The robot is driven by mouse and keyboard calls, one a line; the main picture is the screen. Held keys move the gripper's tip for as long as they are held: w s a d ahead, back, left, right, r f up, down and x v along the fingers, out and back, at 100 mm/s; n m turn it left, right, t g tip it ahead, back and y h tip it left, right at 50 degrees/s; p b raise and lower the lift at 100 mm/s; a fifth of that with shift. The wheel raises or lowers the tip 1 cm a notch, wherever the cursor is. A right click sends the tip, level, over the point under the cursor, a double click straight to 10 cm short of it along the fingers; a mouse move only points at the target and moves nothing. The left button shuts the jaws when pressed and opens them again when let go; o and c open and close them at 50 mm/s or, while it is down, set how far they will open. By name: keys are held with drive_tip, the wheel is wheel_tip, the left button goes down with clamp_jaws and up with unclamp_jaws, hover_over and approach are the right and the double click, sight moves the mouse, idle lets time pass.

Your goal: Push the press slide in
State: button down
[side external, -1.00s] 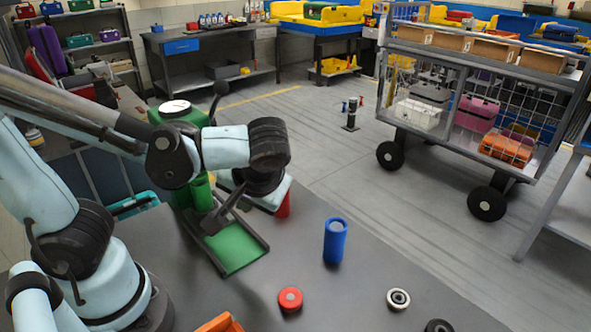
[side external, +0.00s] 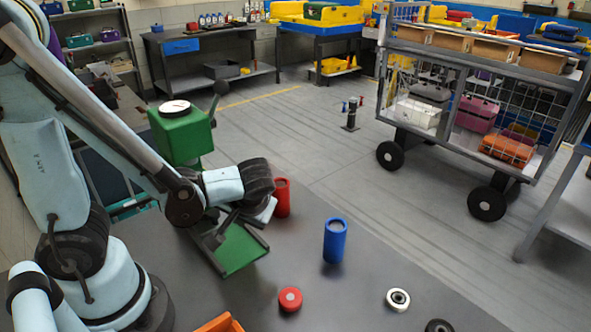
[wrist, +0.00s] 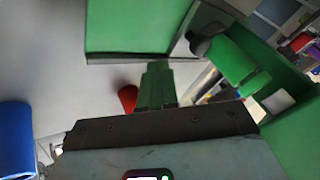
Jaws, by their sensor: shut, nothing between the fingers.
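The press (side external: 181,137) is a green block with a round white top and a black ball-ended lever, standing at the table's back left. Its slide is a green plate (side external: 242,250) between dark rails, sticking out toward the front. The green plate also shows at the top of the wrist view (wrist: 140,25). My gripper (side external: 213,238) is shut and empty, pointing down low over the press end of the slide. Its closed fingers also show in the wrist view (wrist: 157,68). I cannot tell whether they touch the slide. My arm hides the lower press.
A red cylinder (side external: 283,197) stands close to the right of my wrist. A blue cylinder (side external: 335,241) stands farther right. A red disc (side external: 290,299), a white ring (side external: 398,299) and an orange part (side external: 220,324) lie toward the front. The table between them is clear.

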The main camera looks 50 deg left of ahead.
drive_tip(key=shift+s+a+f, duration=0.1)
drive_tip(key=shift+s+a, duration=0.2)
drive_tip(key=shift+a, duration=0.3)
drive_tip(key=shift+s+a+f, duration=0.15)
drive_tip(key=shift+s+a, duration=0.2)
drive_tip(key=shift+a, duration=0.25)
drive_tip(key=shift+s+a+f, duration=0.1)
drive_tip(key=shift+s+a, duration=0.2)
drive_tip(key=shift+a, duration=0.3)
drive_tip(key=shift+a, duration=1.7)
